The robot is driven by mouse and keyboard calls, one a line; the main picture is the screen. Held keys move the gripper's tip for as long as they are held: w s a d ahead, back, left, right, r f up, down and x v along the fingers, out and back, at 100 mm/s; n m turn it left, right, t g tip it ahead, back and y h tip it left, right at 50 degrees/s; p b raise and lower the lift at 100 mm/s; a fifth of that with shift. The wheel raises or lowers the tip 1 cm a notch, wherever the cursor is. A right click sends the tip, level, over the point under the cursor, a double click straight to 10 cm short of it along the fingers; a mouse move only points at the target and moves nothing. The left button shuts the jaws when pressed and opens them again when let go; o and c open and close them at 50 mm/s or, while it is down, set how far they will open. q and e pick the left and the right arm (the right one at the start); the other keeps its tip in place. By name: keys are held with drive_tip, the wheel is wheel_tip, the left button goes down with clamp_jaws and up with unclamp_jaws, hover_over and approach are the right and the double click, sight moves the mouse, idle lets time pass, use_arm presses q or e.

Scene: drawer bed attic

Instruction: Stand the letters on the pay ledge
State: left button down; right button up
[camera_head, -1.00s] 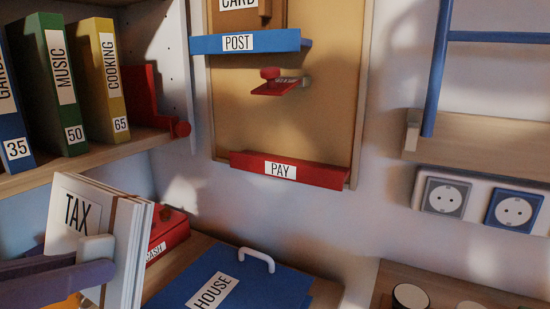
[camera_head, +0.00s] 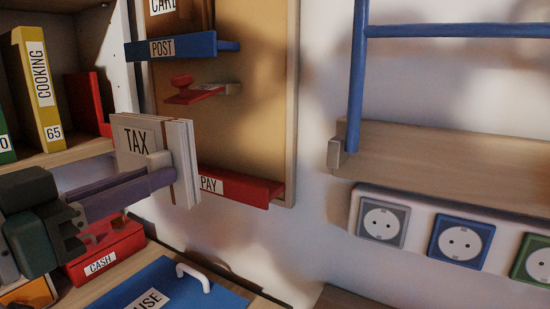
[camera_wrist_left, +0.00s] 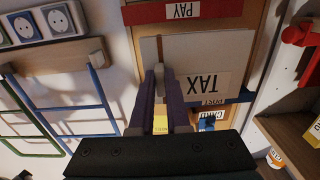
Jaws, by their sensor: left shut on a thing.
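The letters (camera_head: 133,148), a white bundle with a TAX label and a brown band, stand roughly upright in my left gripper (camera_head: 160,170). The gripper is shut on their lower part. The red PAY ledge (camera_head: 245,189) is on the tan wall board, just right of the letters in the head view, and the bundle hides its left end. In the left wrist view, which is upside down, the letters (camera_wrist_left: 235,48) lie across the picture, with the PAY ledge (camera_wrist_left: 225,10) at the top and my gripper (camera_wrist_left: 158,82) on them. My right gripper is not in view.
The blue POST ledge (camera_head: 205,46) and a small red bracket (camera_head: 195,95) project from the board above. A shelf with binders (camera_head: 38,85) is at left. A red CASH box (camera_head: 105,250) and blue HOUSE folder (camera_head: 180,285) lie below.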

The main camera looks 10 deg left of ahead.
use_arm(q)
drive_tip(key=f+b+x, duration=0.1)
drive_tip(key=x, duration=1.1)
drive_tip(key=shift+w+f, duration=0.2)
drive_tip(key=shift+f, duration=0.15)
drive_tip(key=shift+d, duration=0.1)
drive_tip(key=shift+f+b, duration=0.25)
drive_tip(key=shift+b, duration=0.15)
drive_tip(key=c, duration=0.9)
unclamp_jaws()
drive_tip(key=shift+r, duration=0.1)
